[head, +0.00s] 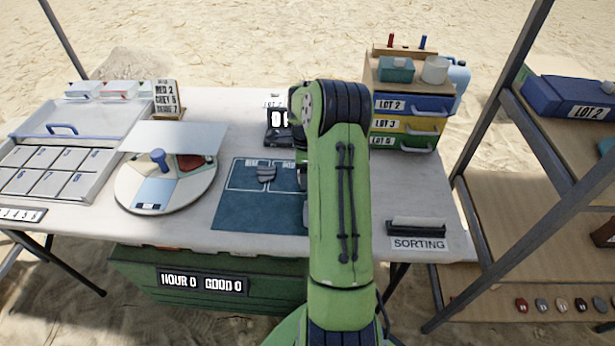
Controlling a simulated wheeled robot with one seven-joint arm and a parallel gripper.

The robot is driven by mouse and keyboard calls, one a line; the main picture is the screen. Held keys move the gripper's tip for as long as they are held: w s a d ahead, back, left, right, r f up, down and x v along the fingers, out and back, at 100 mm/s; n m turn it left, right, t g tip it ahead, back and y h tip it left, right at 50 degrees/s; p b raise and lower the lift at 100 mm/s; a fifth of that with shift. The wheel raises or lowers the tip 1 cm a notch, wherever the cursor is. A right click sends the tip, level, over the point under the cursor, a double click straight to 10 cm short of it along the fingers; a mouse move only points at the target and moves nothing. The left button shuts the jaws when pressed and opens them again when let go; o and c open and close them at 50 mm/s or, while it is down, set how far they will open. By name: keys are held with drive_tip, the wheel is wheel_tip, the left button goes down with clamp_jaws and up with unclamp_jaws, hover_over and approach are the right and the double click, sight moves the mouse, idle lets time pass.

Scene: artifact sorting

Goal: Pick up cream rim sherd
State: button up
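I cannot make out a cream rim sherd in the head view. My green arm reaches up across the middle of the picture and bends over at a dark joint. My gripper is hidden behind the arm, so its fingers and anything in them do not show. The arm also covers the right part of the mat.
Left of the mat stands a round divided turntable (128,197) with a pale panel above it. A numbered tray (14,197) is at far left. A scale-like device (278,138) and lot drawers (412,105) stand behind. A SORTING sign (419,244) is front right; a shelf post (495,165) rises beyond.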

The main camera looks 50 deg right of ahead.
drive_tip(key=c, duration=0.6)
wheel_tip(320, 180, up, 10)
drive_tip(key=p, duration=0.3)
drive_tip(key=shift+a, duration=0.1)
drive_tip(key=shift+c, duration=0.2)
